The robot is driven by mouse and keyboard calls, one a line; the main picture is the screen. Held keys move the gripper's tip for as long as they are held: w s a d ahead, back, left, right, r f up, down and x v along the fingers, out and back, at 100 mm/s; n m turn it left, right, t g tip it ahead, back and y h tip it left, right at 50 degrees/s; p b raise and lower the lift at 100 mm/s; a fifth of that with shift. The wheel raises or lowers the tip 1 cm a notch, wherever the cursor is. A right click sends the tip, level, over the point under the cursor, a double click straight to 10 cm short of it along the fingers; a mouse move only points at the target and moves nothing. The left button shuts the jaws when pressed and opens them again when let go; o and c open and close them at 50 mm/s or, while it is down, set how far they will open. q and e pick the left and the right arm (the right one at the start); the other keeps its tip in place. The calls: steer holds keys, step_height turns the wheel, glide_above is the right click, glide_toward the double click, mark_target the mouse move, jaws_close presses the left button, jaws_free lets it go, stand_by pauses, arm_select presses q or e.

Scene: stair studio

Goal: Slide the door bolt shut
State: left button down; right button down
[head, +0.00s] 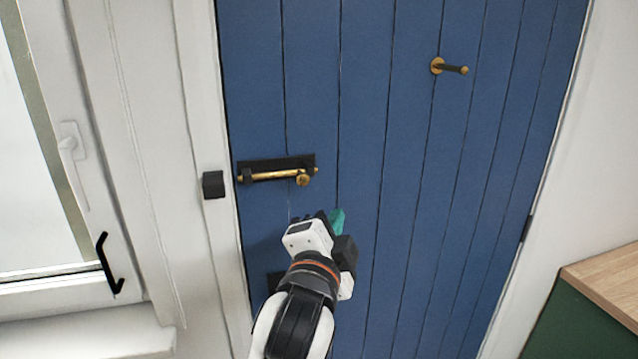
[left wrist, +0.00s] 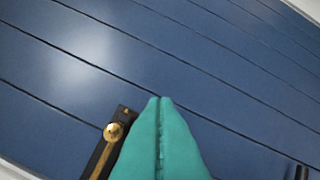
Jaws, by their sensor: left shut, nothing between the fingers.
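The door bolt is a brass rod (head: 268,175) on a black plate (head: 292,161), fixed to the blue door (head: 390,150). Its round brass knob (head: 303,180) sits at the right end of the plate; the knob also shows in the left wrist view (left wrist: 113,131). The black keeper block (head: 213,185) is on the white frame, and a gap separates it from the rod's left end. My left gripper (head: 337,218) is below and right of the knob, apart from it in the head view. Its teal fingers (left wrist: 160,140) are shut together and empty. My right gripper is out of view.
A brass peg (head: 452,67) sticks out at the door's upper right. A dark fitting (head: 274,281) is partly hidden behind my left arm. A window with a black handle (head: 109,263) is at left, and a wood-topped green cabinet (head: 607,285) at lower right. The door around the bolt is clear.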

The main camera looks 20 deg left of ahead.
arm_select(q)
steer(key=shift+t+y, duration=0.4)
steer(key=shift+t, duration=0.2)
steer(key=s+r, duration=0.2)
steer(key=r, duration=0.1)
steer(key=s+r, duration=0.1)
steer(key=s, duration=0.1)
steer(key=shift+a+r, duration=0.25)
steer(key=shift+a, duration=0.1)
steer(key=shift+w, duration=0.1)
steer(key=w+a+p, duration=0.4)
steer(key=w, duration=0.4)
steer(key=shift+w+f, duration=0.15)
steer(key=shift+w, duration=0.05)
